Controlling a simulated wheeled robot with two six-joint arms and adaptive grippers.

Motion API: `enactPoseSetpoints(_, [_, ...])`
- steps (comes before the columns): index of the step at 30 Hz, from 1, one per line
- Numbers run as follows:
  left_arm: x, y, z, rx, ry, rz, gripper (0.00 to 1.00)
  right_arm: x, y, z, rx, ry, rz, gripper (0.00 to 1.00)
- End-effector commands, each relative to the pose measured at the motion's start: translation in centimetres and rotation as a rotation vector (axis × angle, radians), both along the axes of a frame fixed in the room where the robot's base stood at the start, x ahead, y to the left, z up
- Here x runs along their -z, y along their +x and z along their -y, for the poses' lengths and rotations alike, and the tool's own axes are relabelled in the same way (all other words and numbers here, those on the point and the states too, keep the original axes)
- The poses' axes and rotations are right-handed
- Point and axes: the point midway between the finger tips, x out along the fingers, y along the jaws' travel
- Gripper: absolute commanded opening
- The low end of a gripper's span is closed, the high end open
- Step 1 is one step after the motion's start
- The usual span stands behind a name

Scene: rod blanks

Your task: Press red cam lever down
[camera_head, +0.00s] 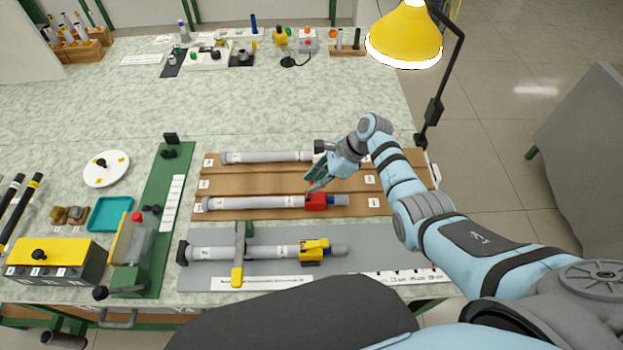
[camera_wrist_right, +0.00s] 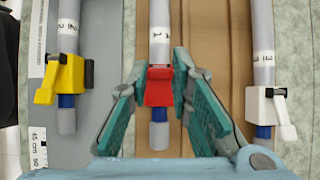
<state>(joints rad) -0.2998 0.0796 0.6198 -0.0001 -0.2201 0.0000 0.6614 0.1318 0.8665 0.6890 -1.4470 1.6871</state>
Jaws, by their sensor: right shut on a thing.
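The exact contact is partly hidden. My left gripper is in neither view.
A yellow clamp (camera_head: 314,250) sits on a nearer rod on the grey mat (camera_head: 370,262). A white clamp (camera_wrist_right: 266,106) sits on the farther rod. A lamp (camera_head: 404,35) stands at the back right.

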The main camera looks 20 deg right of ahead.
Motion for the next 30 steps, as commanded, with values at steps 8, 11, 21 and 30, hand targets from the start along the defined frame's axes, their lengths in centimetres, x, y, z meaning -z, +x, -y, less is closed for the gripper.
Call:
enactPoseSetpoints(8, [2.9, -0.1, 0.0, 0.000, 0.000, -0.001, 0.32, 1.6, -0.5, 2.0, 0.004, 0.238, 0.059, 0.00])
enactPoseSetpoints(11, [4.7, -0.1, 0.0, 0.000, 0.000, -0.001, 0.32, 2.2, -0.6, 2.6, 0.004, 0.329, 0.085, 0.00])
enactPoseSetpoints(21, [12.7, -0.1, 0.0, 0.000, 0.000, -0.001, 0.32, 4.4, -1.0, 4.3, 0.002, 0.641, 0.165, 0.00])
enactPoseSetpoints(30, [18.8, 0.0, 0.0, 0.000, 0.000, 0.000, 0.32, 5.6, -1.2, 5.1, 0.001, 0.863, 0.223, 0.00])
